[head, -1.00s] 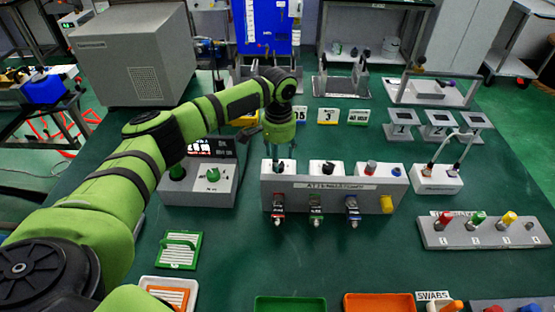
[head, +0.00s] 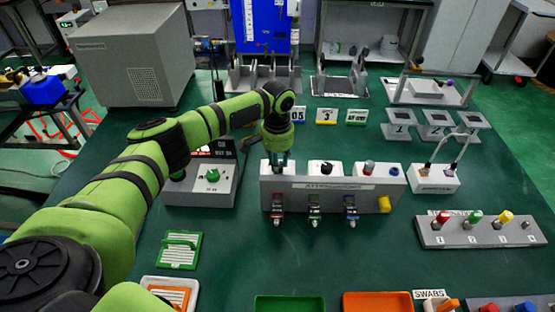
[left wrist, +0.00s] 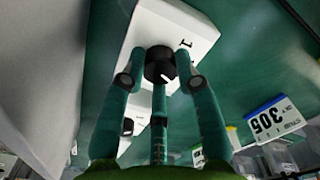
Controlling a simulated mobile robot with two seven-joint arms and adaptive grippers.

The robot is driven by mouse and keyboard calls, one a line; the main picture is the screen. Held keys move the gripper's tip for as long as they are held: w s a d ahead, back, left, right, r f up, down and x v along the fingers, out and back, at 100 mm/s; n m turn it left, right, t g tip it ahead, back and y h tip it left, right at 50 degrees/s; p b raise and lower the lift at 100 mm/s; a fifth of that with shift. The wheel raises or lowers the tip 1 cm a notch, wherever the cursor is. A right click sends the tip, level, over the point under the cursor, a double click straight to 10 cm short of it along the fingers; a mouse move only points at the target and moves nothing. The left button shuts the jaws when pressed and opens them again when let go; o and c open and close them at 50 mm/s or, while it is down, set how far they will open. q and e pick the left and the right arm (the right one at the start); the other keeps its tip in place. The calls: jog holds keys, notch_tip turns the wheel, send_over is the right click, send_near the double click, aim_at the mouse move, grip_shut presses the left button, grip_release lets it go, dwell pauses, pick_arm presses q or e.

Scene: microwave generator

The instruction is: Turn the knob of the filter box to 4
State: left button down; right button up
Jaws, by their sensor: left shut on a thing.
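In the head view a row of small white boxes with knobs stands along the back of a grey rack (head: 292,194). My left gripper (head: 278,164) points down at the leftmost white box (head: 265,167). In the left wrist view this box (left wrist: 178,25) fills the upper middle, with a numeral printed beside its black knob (left wrist: 158,62). The knob has a white pointer mark. My left gripper (left wrist: 160,82) has its fingers around the knob, shut on it. In the head view the fingers hide the knob. My right gripper is not in view.
More white boxes with knobs (head: 327,168) stand right of it on the same rack. A numbered sign (head: 297,114) stands behind. Bare green table (head: 340,255) lies in front.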

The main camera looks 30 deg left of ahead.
pick_arm(q)
jog(key=c, duration=0.9)
grip_release()
notch_tip(320, 180, up, 12)
jog(key=shift+f, duration=0.1)
